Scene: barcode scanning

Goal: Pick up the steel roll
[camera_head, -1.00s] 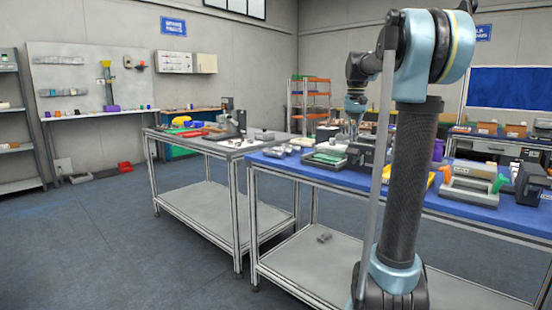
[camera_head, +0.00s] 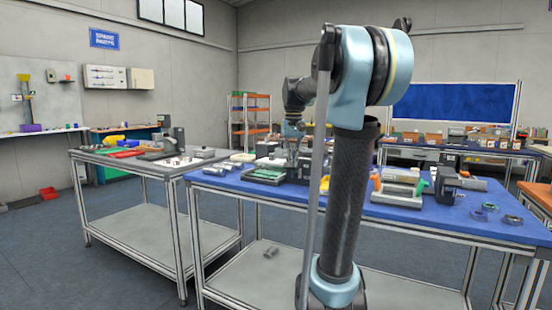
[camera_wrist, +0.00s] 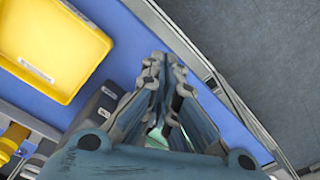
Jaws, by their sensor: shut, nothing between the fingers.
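My gripper (camera_wrist: 157,62) is shut and empty over the blue table, close to its edge, in the wrist view. In the head view my gripper is small and partly lost among the items on the blue table (camera_head: 400,213). I cannot tell for sure which thing is the steel roll. Several small rings or rolls lie at the table's right end, one of them a grey ring (camera_head: 513,219). Small grey cylindrical pieces (camera_head: 228,165) lie at its left end. A grey metallic piece (camera_head: 270,251) lies on the lower shelf.
A yellow tray (camera_wrist: 50,45) lies beside my gripper. A grey device (camera_head: 402,190) and a black device (camera_head: 446,186) stand on the blue table. A grey-topped table (camera_head: 130,163) stands to the left. Floor shows beyond the table edge.

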